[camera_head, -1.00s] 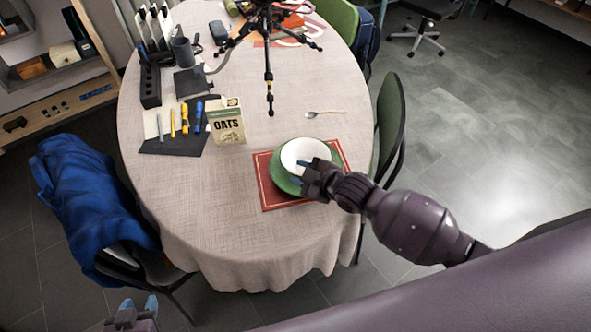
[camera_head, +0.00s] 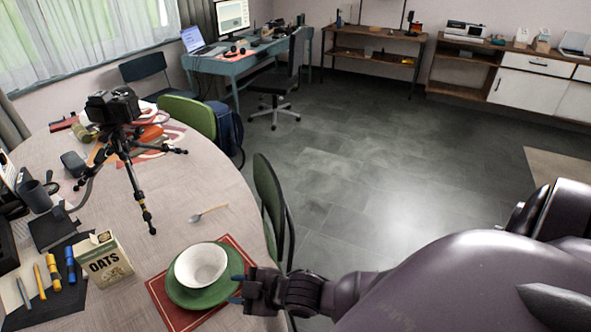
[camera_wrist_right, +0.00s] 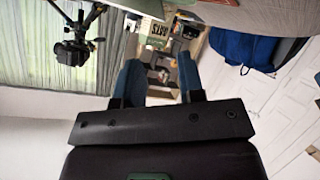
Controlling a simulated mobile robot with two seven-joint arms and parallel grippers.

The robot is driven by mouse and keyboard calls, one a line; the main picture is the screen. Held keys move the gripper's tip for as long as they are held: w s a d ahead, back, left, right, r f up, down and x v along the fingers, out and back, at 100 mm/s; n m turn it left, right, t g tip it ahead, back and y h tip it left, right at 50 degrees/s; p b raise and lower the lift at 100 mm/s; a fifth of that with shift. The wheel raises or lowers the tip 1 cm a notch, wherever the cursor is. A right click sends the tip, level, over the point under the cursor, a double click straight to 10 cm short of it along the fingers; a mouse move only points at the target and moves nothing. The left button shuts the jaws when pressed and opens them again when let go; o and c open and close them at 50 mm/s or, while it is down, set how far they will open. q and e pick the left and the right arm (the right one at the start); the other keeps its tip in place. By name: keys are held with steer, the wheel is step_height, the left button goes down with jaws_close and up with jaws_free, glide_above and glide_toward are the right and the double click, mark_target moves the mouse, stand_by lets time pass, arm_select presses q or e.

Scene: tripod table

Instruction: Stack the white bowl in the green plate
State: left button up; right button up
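The white bowl (camera_head: 202,263) sits upright in the green plate (camera_head: 205,298), in the head view at lower centre-left. The plate lies on a red placemat (camera_head: 163,308) near the table's edge. My right gripper (camera_head: 237,288) is at the right side of the plate, its blue fingertips over or near the plate's rim and apart from the bowl. The right wrist view shows its two blue fingers (camera_wrist_right: 160,78) spread with nothing between them. Whether the fingers touch the plate is unclear. My left gripper is out of view.
An oats box (camera_head: 106,262) stands left of the plate, with markers beyond it. A spoon (camera_head: 210,212) lies behind the plate. A camera tripod (camera_head: 133,165) stands farther back. A green chair (camera_head: 270,205) is close to the table's right side.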

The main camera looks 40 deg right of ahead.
steer(key=s+d+f+m+h, duration=0.6)
steer(key=s+m, duration=0.4)
steer(key=s, duration=0.2)
steer(key=d+f, duration=0.1)
steer(key=d, duration=0.1)
steer(key=shift+d+m, duration=0.3)
